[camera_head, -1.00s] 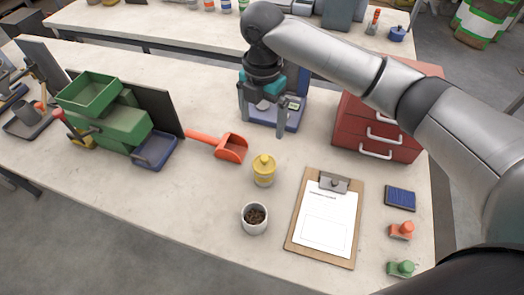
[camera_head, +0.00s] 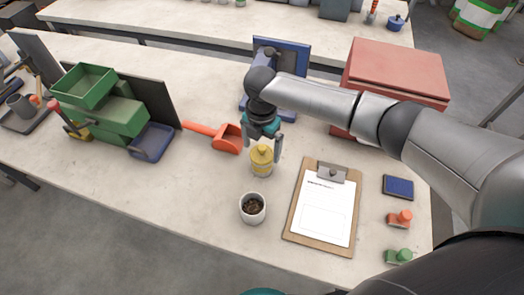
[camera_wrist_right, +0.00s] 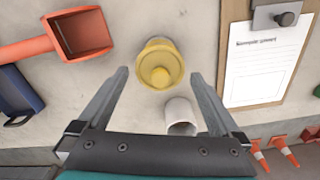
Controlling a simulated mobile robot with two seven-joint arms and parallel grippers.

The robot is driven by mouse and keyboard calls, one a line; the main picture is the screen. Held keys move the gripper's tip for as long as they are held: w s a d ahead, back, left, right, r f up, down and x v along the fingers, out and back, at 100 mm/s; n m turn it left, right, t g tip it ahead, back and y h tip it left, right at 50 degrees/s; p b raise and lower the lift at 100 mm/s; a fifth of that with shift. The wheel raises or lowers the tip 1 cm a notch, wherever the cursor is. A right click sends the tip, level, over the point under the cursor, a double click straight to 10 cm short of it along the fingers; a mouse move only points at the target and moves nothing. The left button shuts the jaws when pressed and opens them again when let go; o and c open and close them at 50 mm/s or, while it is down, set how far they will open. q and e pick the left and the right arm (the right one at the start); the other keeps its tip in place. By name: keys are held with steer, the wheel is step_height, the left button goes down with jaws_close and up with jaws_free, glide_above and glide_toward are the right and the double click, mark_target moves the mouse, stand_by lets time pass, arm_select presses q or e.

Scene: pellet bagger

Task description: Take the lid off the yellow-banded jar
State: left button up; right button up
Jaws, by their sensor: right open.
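The yellow-banded jar (camera_head: 262,168) stands upright on the bench with its yellow knobbed lid (camera_head: 262,153) on top. In the right wrist view the lid (camera_wrist_right: 160,67) shows from above, just beyond the fingertips and roughly midway between their lines. My right gripper (camera_head: 262,150) is open and empty, its fingers (camera_wrist_right: 162,82) on either side of the space in front of the lid. I cannot tell from the head view whether a finger touches the jar. My left gripper is not in view.
An orange scoop (camera_head: 228,138) lies left of the jar, and a white cup (camera_head: 252,209) with dark pellets stands in front. A clipboard (camera_head: 323,205) lies to the right. A red drawer cabinet (camera_head: 395,72) and a blue-framed device (camera_head: 284,55) stand behind.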

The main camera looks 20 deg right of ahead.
steer(key=shift+f, duration=0.4)
steer(key=shift+c, duration=0.2)
steer(key=c, duration=1)
